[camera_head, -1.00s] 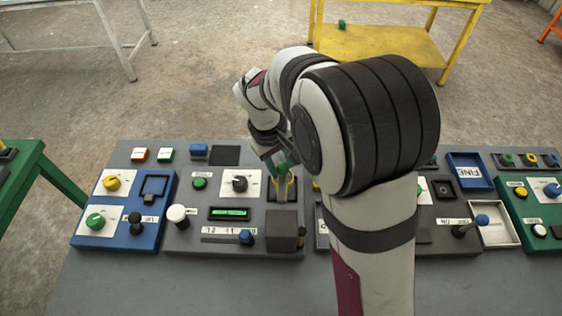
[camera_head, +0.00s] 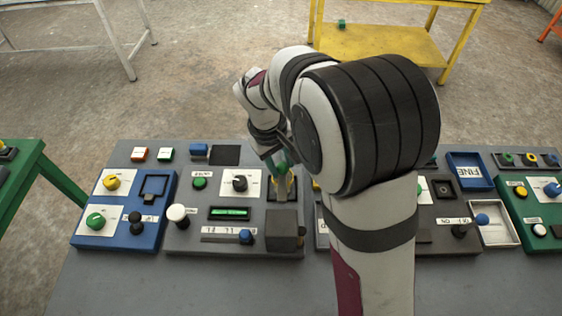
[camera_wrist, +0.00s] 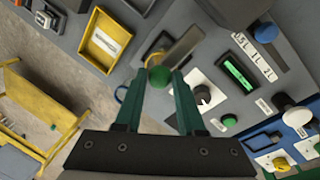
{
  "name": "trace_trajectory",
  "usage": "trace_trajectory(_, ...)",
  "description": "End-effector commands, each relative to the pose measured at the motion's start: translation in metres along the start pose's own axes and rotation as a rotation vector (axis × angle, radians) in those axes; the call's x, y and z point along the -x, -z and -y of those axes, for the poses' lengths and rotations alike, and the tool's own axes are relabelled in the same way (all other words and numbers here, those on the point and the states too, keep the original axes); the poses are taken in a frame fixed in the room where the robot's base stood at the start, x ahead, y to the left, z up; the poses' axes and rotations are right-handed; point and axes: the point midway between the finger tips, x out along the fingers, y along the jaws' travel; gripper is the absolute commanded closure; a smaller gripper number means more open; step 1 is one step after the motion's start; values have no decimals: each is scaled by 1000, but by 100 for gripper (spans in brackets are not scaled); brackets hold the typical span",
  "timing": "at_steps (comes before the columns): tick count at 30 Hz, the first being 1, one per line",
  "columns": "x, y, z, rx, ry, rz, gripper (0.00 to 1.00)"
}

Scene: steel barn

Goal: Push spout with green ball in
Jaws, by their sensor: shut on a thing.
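The green ball (camera_wrist: 159,77) sits between the green fingertips of my gripper (camera_wrist: 160,82) in the wrist view, and the gripper is shut on it. A grey bar, seemingly the spout (camera_wrist: 184,46), runs from beside the ball up to the right. A yellow part (camera_wrist: 153,47) shows just behind the ball. In the head view my gripper (camera_head: 279,162) points down over the dark recessed square of the grey panel, with the yellow part (camera_head: 290,185) under it. My arm partly hides this spot, and how far in the spout sits cannot be told.
The grey panel (camera_head: 180,240) carries a white knob (camera_head: 177,213), a black dial (camera_head: 239,183), a green display (camera_head: 230,213) and a dark box (camera_head: 283,232) close by. A blue panel (camera_head: 95,241) stands left, a blue tray (camera_head: 470,172) right.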

Motion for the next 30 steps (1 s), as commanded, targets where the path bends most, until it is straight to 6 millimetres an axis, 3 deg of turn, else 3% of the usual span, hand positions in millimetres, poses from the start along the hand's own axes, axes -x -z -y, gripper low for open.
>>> trace_trajectory(13, 1, 0, 0, 0, -1, -2, 100)
trace_trajectory(21, 5, -26, 18, 1, -1, -3, 100)
trace_trajectory(29, 5, -28, 19, 0, -1, -4, 100)
trace_trajectory(30, 5, -28, 19, 0, -1, -4, 60)
